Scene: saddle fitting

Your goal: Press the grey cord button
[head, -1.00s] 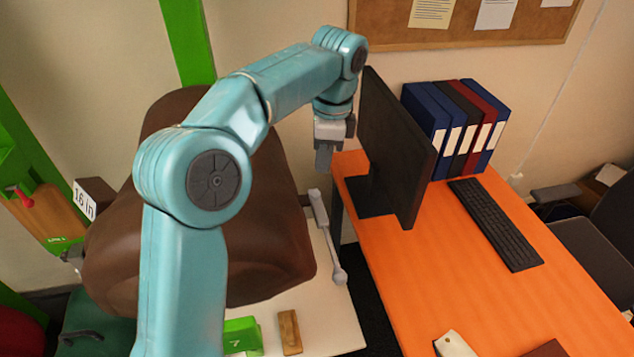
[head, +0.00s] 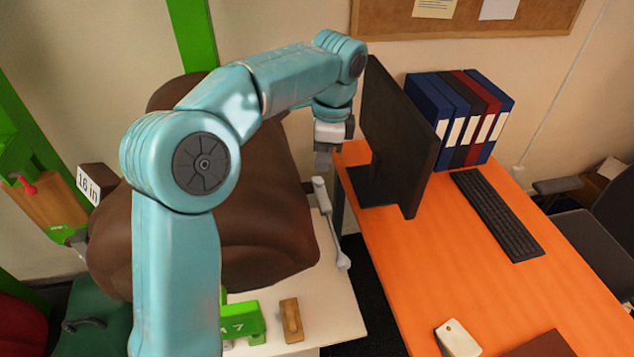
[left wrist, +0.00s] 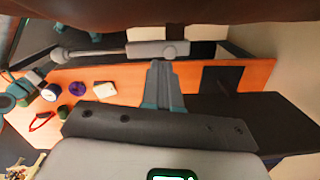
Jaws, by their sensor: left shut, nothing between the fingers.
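A light grey bar (head: 331,225) with a thin rod and a rounded lower end lies at the right edge of the white table, beside the brown saddle form. In the left wrist view its thick grey end (left wrist: 158,50) carries a small round spot that looks like the button. My left gripper (head: 323,166) is shut and empty, pointing down just above the bar's upper end. In the left wrist view its closed fingertips (left wrist: 161,66) sit close below that grey end. I cannot tell whether they touch it. My right gripper is not in view.
The black monitor (head: 392,140) stands close right of my left gripper on the orange desk (head: 480,290), with a keyboard (head: 495,215) and binders (head: 460,120) behind. The bulky brown form (head: 265,225) is close on the left.

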